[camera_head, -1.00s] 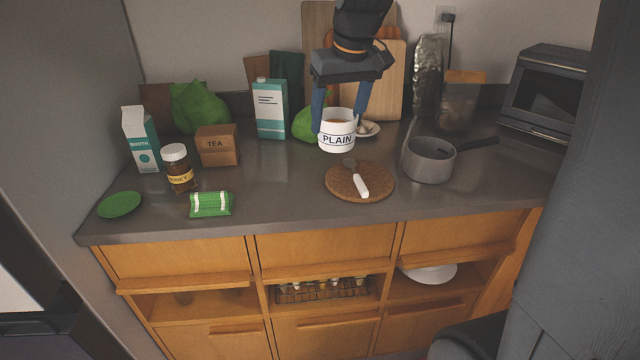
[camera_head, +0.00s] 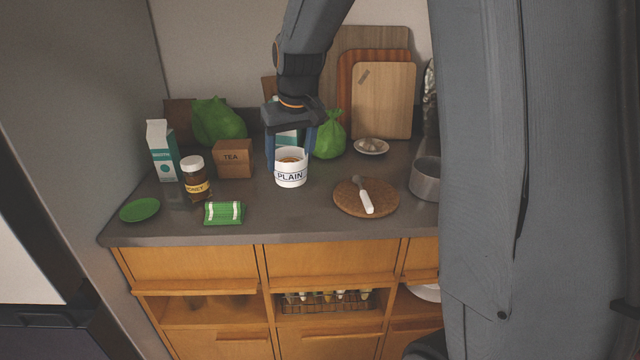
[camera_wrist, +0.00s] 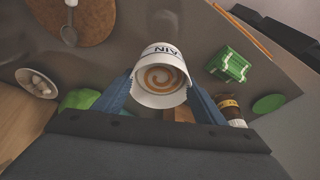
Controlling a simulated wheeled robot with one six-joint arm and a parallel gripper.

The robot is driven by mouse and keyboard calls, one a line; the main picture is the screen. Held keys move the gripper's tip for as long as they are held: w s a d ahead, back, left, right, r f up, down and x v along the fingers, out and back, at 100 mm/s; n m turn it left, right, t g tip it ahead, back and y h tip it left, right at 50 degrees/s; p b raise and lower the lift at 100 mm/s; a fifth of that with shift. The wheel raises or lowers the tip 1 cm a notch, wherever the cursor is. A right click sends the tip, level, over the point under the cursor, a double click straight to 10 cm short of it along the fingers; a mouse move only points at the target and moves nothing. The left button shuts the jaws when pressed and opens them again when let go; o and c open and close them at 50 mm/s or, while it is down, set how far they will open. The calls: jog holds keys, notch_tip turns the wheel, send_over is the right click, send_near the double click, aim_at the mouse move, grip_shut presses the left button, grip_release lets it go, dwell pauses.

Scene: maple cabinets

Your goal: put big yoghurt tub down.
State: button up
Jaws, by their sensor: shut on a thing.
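Left of the tub stand a tea box (camera_head: 233,159), honey jar (camera_head: 195,180), broth carton (camera_head: 162,151) and green packet (camera_head: 223,213). Right are a cork mat (camera_head: 345,205) with a spoon, a small bowl (camera_head: 371,147) and a pot (camera_head: 425,180). Bare counter (camera_head: 285,220) lies in front.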

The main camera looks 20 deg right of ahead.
aim_at(292, 180)
jog(key=shift+f+p, duration=0.65)
jog(key=shift+f, duration=2.9)
jog(key=shift+f, duration=0.1)
jog(key=o, duration=1.2)
jog(key=shift+f, duration=0.1)
jog(key=shift+o, duration=0.2)
jog(key=shift+r, duration=0.3)
jog(key=b+v, duration=0.2)
jog(key=v, duration=0.9)
jog(key=shift+s+r, duration=0.25)
jog(key=shift+r, duration=0.1)
jog(key=s+f+g, duration=0.1)
jog(key=s+f, duration=0.6)
jog(key=s, duration=0.3)
jog(key=s+f+m+g, duration=0.1)
jog(key=s+f, duration=0.7)
jog(key=s, duration=0.3)
jog(key=shift+s+f+g, duration=0.25)
jog(key=shift+f+g, duration=0.05)
